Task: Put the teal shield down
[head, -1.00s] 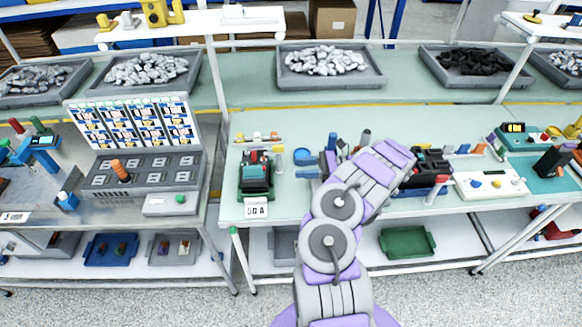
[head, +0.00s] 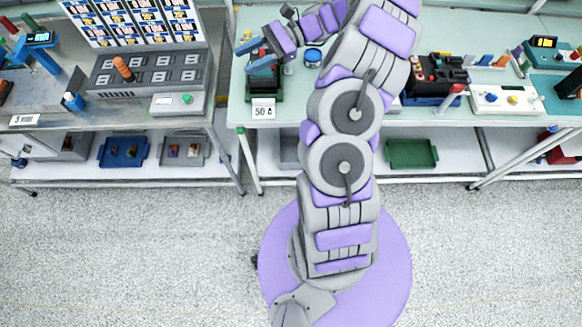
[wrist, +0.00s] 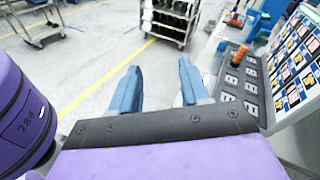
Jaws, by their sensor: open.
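My gripper (head: 245,56) is open, with its two blue fingers spread over the back of a dark green fixture (head: 264,89) behind the 50 A label. In the wrist view the fingers (wrist: 158,68) are apart with nothing between them, and floor shows through the gap. The fixture has a teal part on top, partly hidden by my gripper. I cannot tell for certain whether that part is the teal shield. No shield is held.
A grey socket panel (head: 150,78) with an orange knob stands on the left bench. A blue round pot (head: 313,57) sits right of my gripper. A black-and-blue device (head: 436,82) and a white button box (head: 505,99) stand further right. Open floor lies in front.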

